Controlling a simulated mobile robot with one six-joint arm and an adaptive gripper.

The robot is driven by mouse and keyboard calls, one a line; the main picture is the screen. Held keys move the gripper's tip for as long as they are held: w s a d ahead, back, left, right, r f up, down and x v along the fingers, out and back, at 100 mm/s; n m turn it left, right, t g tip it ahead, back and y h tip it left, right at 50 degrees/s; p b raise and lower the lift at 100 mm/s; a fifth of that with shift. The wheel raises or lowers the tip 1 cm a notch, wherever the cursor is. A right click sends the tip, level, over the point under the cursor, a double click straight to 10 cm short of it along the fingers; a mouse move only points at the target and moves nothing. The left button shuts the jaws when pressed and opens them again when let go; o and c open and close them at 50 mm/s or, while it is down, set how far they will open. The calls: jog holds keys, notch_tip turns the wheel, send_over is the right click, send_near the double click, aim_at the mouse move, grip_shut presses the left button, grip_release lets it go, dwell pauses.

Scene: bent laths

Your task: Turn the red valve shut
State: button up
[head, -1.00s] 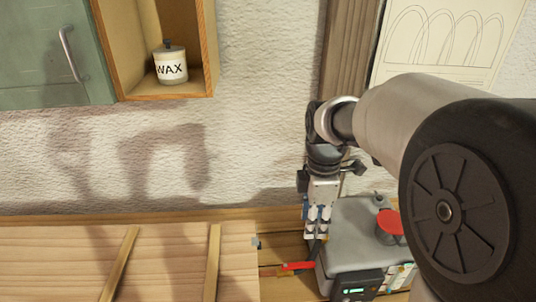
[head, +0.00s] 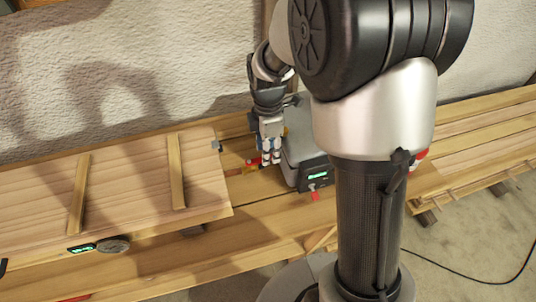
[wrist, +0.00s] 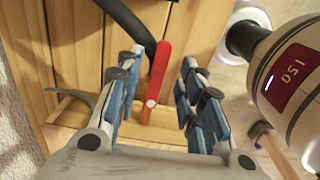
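The red valve lever (wrist: 157,75) shows in the wrist view, with a pale round pivot near its lower end. It lies between my gripper's blue-padded fingers (wrist: 161,78), with a gap on both sides. My gripper is open and does not appear to touch the lever. A black hose (wrist: 128,20) runs to the valve. In the head view, my gripper (head: 270,160) points down beside the grey box (head: 301,148). Part of the red valve lever (head: 251,165) shows just left of the fingers. The valve's body is mostly hidden.
The grey box has a green display and stands close to my gripper's right. A wooden panel (head: 120,205) with two slats lies left on the bench. In the wrist view, a pale vessel (wrist: 290,85) with a red label crowds the right side.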

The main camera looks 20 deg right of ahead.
jog(key=shift+f, duration=0.85)
grip_shut()
